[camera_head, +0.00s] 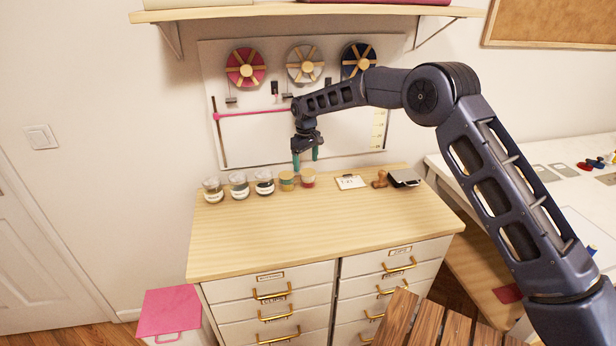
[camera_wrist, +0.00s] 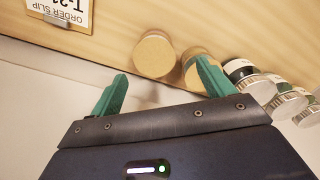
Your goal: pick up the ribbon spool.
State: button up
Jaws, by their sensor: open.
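Two small spools with round wooden ends stand upright on the wooden cabinet top: a green-banded spool (camera_head: 287,181) and a red-banded spool (camera_head: 307,178) to its right. Which one is the ribbon spool I cannot tell. In the wrist view their tan tops show: the red-banded one (camera_wrist: 154,54) sits between the fingertips in the picture, and the green-banded one (camera_wrist: 196,62) is partly behind the right finger. My gripper (camera_head: 305,160) points down above and close to them, its green fingers open and empty; it also shows in the wrist view (camera_wrist: 162,76).
Several lidded jars (camera_head: 239,185) stand left of the spools. An order slip (camera_head: 350,182), a wooden stamp (camera_head: 380,179) and a dark grey object (camera_head: 404,177) stand right. A wall board (camera_head: 225,140) with ribbon reels rises behind. The cabinet top's front (camera_head: 320,230) is clear.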

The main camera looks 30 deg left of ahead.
aim_at(308, 172)
jog(key=shift+w+d+f, duration=0.15)
jog(key=shift+w+f, duration=0.05)
jog(key=shift+f, duration=1.1)
jog(key=shift+w+d+f, duration=0.1)
jog(key=shift+w+f, duration=0.05)
jog(key=shift+f, duration=1.15)
jog(key=c, duration=1.1)
jog(key=shift+r, duration=0.1)
jog(key=shift+s+d+r, duration=0.1)
jog(key=shift+d+r, duration=0.1)
jog(key=shift+r, duration=0.35)
notch_tip(308, 172, up, 5)
jog(key=shift+r, duration=0.15)
jog(key=shift+d+r, duration=0.15)
jog(key=shift+r, duration=0.15)
jog(key=s+d, duration=0.1)
jog(key=d, duration=0.5)
jog(key=s+d, duration=0.2)
jog(key=d, duration=0.4)
jog(key=s+d, duration=0.2)
jog(key=d, duration=0.4)
jog(key=shift+d, duration=0.35)
